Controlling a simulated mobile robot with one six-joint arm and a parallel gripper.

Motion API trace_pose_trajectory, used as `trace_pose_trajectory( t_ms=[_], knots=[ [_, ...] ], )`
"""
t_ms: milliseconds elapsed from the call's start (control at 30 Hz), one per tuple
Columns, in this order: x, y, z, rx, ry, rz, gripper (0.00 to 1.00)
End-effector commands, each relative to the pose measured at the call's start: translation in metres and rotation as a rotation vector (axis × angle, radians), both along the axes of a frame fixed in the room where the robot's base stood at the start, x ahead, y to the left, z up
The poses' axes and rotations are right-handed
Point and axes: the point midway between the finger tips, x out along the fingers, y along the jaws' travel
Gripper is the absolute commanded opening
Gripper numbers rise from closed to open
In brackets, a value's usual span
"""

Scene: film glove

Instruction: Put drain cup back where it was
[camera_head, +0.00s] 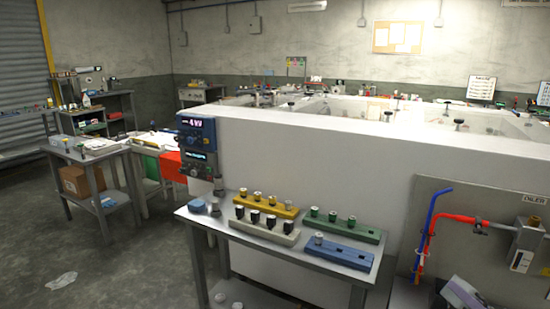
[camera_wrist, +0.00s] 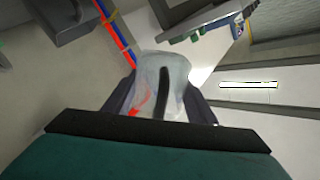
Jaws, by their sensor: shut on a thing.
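In the wrist view, a clear, pale cup (camera_wrist: 175,68) sits between the fingers of my gripper (camera_wrist: 162,95). It looks like the drain cup. A dark curved strip and a red streak show on or through its wall; I cannot tell whether they are part of it. My gripper is shut on the cup, with one dark finger on each side. My gripper and the held cup do not show in the head view. Red and blue hoses (camera_wrist: 117,35) pass behind the cup in the wrist view.
In the head view, an oiler panel (camera_head: 457,205) with red and blue hoses (camera_head: 430,232) is at right. A metal table (camera_head: 303,262) in the middle holds yellow, green, blue and beige blocks. A pale wall (camera_head: 330,165) stands behind it. Floor at left is mostly clear.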

Motion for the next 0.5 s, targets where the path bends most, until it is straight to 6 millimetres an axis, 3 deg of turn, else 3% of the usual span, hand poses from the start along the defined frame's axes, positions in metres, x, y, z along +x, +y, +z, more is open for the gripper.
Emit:
trace_pose_trajectory(
  t_ms=[300,500],
  knots=[
    [0.0,0.0,0.001,0.0,-0.001,0.001,0.24],
    [0.009,0.011,0.011,0.0,0.0,0.022,0.24]
  ],
)
